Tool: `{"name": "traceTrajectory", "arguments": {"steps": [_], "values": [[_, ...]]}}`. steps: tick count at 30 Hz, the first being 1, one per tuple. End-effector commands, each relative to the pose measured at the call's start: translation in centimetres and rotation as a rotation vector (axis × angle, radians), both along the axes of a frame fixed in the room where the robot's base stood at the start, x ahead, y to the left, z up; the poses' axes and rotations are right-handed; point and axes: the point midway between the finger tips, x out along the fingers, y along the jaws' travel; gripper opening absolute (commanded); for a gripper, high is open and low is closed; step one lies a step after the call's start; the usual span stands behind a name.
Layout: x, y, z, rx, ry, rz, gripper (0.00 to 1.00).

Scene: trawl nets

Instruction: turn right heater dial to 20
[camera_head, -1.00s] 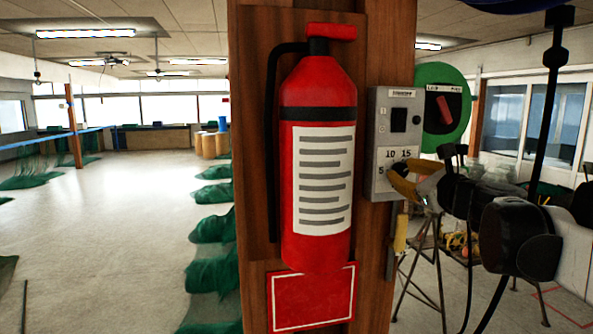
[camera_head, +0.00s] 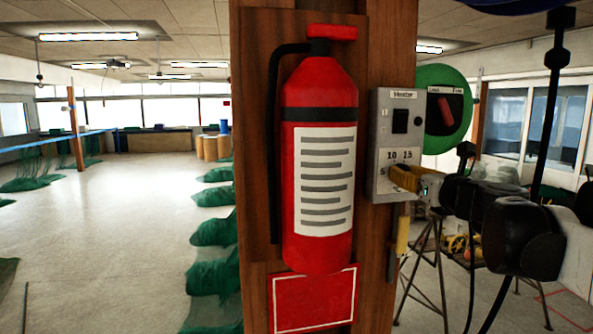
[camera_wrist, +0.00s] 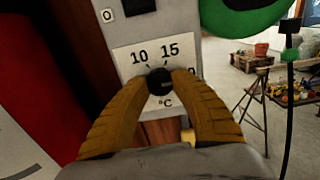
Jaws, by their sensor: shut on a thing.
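The heater box (camera_head: 383,135) is a grey panel fixed to the right side of the wooden post, with a "Heater" label and a black switch. Its lower white scale shows 10 and 15 in the wrist view (camera_wrist: 128,56). The black heater dial (camera_wrist: 159,82) sits below these numbers. My gripper (camera_wrist: 160,79) is shut on the dial, one yellow finger on each side. In the head view my gripper (camera_head: 403,178) is at the lower part of the box and hides the dial. The 20 mark is mostly hidden behind the right finger. The dial's pointer is hard to make out.
A red fire extinguisher (camera_head: 318,165) hangs on the wooden post just left of the box. A green round plate with a red lever (camera_head: 446,108) is behind and to the right. A trestle stand (camera_head: 430,265) is below my arm. Open floor lies to the left.

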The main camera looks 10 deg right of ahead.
Motion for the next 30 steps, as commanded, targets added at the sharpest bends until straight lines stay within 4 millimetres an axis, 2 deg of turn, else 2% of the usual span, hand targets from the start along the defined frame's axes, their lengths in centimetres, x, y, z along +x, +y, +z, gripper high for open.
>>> {"name": "traceTrajectory", "arguments": {"steps": [9, 10, 12, 23, 26, 30], "values": [[0.0, 0.0, 0.1, 0.002, -0.001, 0.000, 0.00], [0.0, 0.0, 0.1, 0.002, -0.001, 0.000, 0.35], [0.0, 0.0, 0.1, 0.002, -0.001, 0.000, 0.55], [-0.3, 0.0, 0.0, 0.001, 0.000, -0.001, 0.55], [-1.5, -0.1, 0.0, 0.001, 0.000, -0.001, 0.55], [-4.5, -0.3, 0.0, 0.001, 0.000, -0.004, 0.55]]}}
